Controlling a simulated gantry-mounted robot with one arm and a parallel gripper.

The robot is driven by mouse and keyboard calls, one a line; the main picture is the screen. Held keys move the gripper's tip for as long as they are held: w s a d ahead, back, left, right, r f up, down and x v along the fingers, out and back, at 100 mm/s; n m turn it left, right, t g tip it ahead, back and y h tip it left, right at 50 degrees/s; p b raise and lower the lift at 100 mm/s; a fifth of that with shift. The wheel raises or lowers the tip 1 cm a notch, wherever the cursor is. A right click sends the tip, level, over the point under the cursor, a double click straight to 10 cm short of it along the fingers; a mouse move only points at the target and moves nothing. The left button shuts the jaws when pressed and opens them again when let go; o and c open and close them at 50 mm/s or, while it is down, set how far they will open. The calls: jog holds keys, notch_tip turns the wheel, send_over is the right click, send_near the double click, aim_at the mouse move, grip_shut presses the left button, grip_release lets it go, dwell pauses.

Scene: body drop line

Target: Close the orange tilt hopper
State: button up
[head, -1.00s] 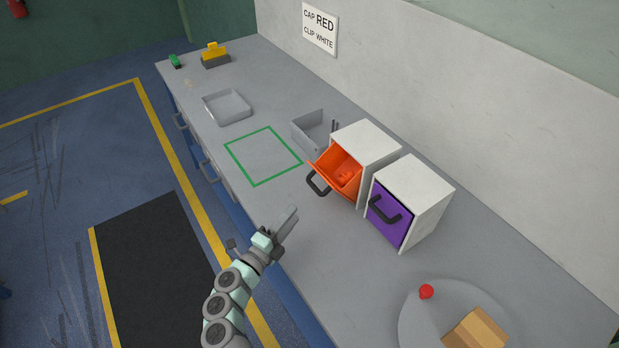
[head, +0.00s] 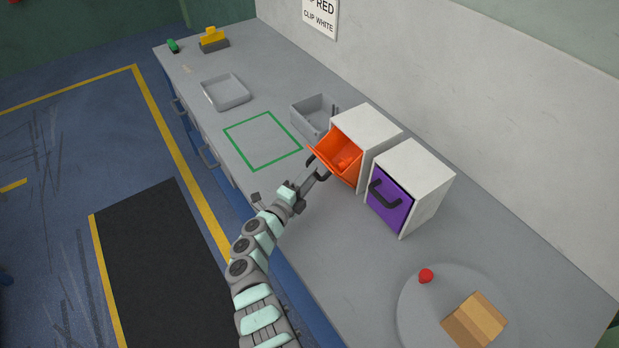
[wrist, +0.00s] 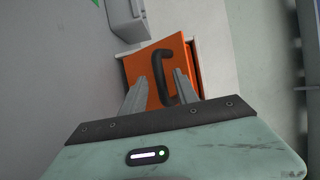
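The orange tilt hopper (head: 335,158) is tilted open out of its white housing (head: 368,125), with some small orange-red items inside. Its dark curved handle is partly hidden by my gripper (head: 318,174) in the head view. In the wrist view, the orange front (wrist: 143,64) fills the area ahead of my gripper (wrist: 161,76). The fingers are apart, and the dark handle (wrist: 162,76) shows in the gap between them. I cannot tell whether a finger touches the handle or the front.
A white housing with a purple hopper (head: 388,200) stands close on the right. A grey bin (head: 314,116) is behind the orange hopper. A round plate (head: 412,310) holds a red cap (head: 426,276) and a cardboard box (head: 474,318). The green-outlined area (head: 262,140) is bare.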

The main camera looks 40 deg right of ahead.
jog(key=shift+c, duration=0.5)
grip_shut()
dwell(0.9)
